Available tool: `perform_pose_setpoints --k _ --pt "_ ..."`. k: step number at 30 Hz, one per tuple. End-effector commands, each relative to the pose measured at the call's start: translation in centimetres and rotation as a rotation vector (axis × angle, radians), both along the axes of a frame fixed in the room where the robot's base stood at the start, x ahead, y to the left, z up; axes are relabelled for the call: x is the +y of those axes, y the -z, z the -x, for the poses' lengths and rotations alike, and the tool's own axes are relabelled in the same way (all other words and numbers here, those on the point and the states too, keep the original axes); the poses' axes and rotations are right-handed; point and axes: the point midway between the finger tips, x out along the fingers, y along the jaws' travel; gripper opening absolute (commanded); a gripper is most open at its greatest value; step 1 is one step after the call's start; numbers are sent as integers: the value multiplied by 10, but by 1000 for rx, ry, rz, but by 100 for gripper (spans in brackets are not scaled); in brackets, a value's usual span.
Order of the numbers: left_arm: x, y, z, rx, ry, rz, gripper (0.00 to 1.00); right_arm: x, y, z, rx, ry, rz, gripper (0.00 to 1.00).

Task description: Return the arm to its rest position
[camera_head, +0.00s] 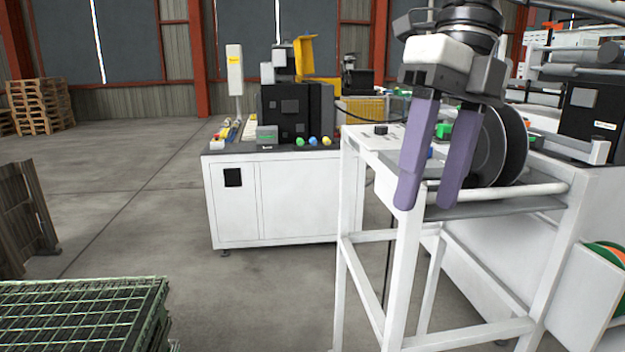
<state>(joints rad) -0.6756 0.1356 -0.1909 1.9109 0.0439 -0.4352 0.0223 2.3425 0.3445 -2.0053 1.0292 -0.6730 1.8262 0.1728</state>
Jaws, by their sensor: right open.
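My right gripper (430,200) hangs in the right half of the head view, with its two purple fingers pointing down. The fingers are apart with nothing between them. It is in front of the white frame stand (398,255), and its fingertips overlap the stand's upper front rail in the picture. I cannot tell how far they are from it. My left gripper is not in view.
A white cabinet (280,200) with a black machine (290,112) stands behind. A green wire crate (85,310) is front left. Floor between is clear.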

Motion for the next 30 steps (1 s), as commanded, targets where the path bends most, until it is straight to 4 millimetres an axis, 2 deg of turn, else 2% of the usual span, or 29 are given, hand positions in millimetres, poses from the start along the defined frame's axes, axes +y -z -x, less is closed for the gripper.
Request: perform_pose_setpoints --k 1,5,10,14,18,21,24,27,30 --pt "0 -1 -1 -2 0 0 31 14 16 -1 25 -26 -32 49" --pt "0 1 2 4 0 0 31 61 62 1 98 -93 -157 49" --pt "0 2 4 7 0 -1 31 149 126 26 250 -165 -440 49" --pt "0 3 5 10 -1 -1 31 211 153 54 381 -153 -690 49" --pt "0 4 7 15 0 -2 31 262 160 78 522 -65 -960 49" --pt "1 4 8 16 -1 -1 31 287 156 85 623 43 -1145 49" --pt "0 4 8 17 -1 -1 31 301 151 82 719 189 -1316 49" --pt "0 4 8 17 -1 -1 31 304 151 68 808 373 -1467 49" --pt "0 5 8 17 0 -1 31 297 158 47 890 588 -1595 49"
